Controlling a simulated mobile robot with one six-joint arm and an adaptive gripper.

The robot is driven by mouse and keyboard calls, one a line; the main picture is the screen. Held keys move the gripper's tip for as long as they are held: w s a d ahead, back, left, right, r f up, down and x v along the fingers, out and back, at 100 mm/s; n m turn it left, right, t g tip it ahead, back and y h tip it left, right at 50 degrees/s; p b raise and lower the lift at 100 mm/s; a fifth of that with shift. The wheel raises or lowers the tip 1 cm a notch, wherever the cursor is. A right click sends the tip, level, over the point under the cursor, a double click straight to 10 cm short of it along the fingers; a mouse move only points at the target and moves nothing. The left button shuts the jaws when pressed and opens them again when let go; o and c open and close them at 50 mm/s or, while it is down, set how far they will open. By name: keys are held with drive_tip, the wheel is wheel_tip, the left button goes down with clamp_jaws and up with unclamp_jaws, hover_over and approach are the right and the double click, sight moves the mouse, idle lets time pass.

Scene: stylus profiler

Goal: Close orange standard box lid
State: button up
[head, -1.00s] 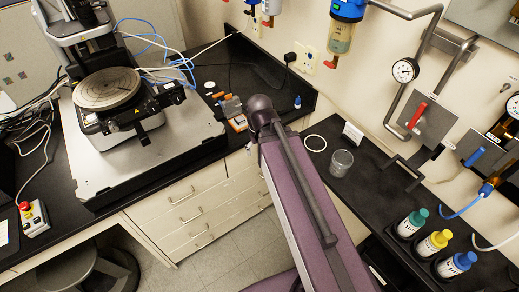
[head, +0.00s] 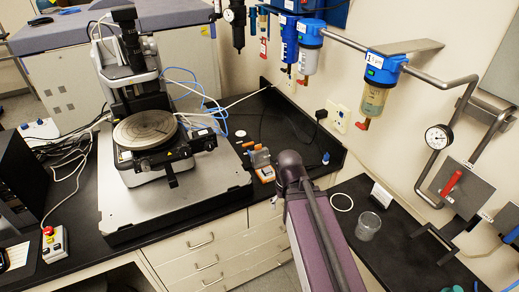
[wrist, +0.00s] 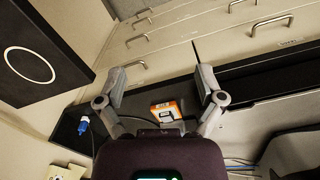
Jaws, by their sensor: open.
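The orange standard box (head: 265,174) sits on the black bench right of the stylus profiler in the head view. A greyish panel, which looks like its raised lid (head: 260,158), stands up at its back. In the wrist view the orange box (wrist: 166,108) lies on the dark bench beyond my palm, between the lines of my two fingers. My gripper (wrist: 161,78) is open with its fingers spread wide and nothing between them. In the head view my arm's purple link is just right of the box, and the gripper itself is not visible there.
The stylus profiler (head: 150,130) stands on a grey plate (head: 215,195) left of the box. A blue-capped bottle (head: 326,158) is to the right. A white ring (head: 342,202) and a glass beaker (head: 367,226) sit on the right-hand bench. Drawers are below the bench.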

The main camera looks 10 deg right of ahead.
drive_tip(key=shift+f, duration=0.2)
drive_tip(key=c, duration=0.7)
drive_tip(key=shift+f+b, duration=0.4)
drive_tip(key=shift+b, duration=0.2)
drive_tip(key=c, duration=0.3)
wheel_tip(320, 180, down, 4)
drive_tip(key=b, duration=0.4)
clamp_jaws()
